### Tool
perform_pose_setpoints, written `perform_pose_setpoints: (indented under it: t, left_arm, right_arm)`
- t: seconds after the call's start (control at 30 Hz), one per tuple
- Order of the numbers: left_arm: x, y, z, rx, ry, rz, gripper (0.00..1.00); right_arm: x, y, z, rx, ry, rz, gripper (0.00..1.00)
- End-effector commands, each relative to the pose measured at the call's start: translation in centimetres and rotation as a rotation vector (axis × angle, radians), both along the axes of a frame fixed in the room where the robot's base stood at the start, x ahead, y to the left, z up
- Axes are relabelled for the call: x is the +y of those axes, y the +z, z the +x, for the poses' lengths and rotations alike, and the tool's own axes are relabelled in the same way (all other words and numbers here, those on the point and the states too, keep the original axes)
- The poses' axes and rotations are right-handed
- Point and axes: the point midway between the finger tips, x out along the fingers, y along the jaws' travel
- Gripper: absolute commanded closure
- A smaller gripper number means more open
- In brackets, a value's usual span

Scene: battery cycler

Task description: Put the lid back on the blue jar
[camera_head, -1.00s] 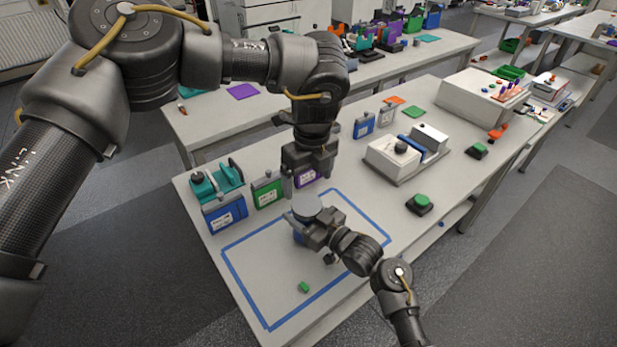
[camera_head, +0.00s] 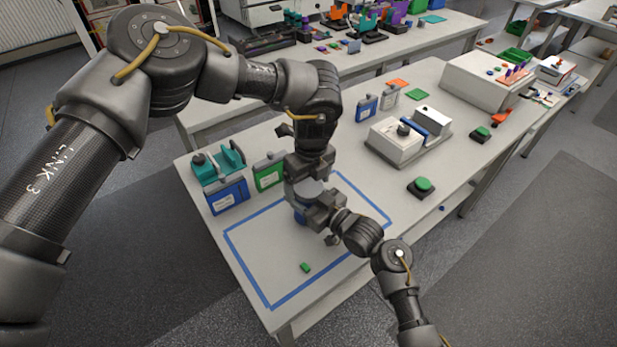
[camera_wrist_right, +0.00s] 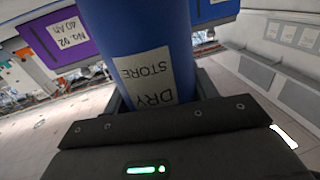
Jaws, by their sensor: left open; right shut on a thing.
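The blue jar (camera_wrist_right: 155,60), labelled "DRY STORE", fills the middle of the right wrist view. My right gripper (camera_head: 311,214) is shut on it, a dark finger on each side. In the head view only a bit of the jar's blue side (camera_head: 299,216) shows. A grey round lid-like disc (camera_head: 308,189) shows at the jar's top; I cannot tell whether it is seated. My left gripper (camera_head: 303,172) points down, open, just behind and above the disc. Its fingertips are partly hidden, and contact with the disc cannot be told.
Blue (camera_head: 228,196) and green (camera_head: 267,172) battery boxes and a teal fixture (camera_head: 217,165) stand left of the grippers. Blue tape (camera_head: 250,280) outlines a mostly clear area with a small green block (camera_head: 305,267). A white device (camera_head: 394,142) and green button (camera_head: 422,185) stand right.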

Motion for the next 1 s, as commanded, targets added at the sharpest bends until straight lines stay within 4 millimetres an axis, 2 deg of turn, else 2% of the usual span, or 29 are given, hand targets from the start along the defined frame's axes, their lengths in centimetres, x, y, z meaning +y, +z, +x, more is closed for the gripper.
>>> perform_pose_setpoints:
  t: [0.17,0.53,0.67,0.9,1.0]
  left_arm:
    - [-0.01,0.02,0.01,0.000,0.000,0.000,0.12]
    - [-0.02,0.04,0.00,0.000,0.000,0.000,0.58]
    - [-0.01,0.04,-0.01,0.003,-0.059,0.003,0.59]
    - [0.00,0.03,0.00,0.023,-0.454,0.021,0.59]
    - [0.00,0.02,0.00,0.027,-0.549,0.024,0.59]
  right_arm:
    - [0.01,0.07,0.01,-0.001,0.000,0.000,1.00]
    - [-0.01,0.07,0.02,-0.001,0.000,0.001,1.00]
    - [-0.01,0.07,0.02,-0.001,0.000,0.001,1.00]
    - [-0.02,0.06,0.04,-0.001,-0.001,0.001,1.00]
    - [-0.03,0.05,0.04,-0.001,-0.001,0.001,1.00]
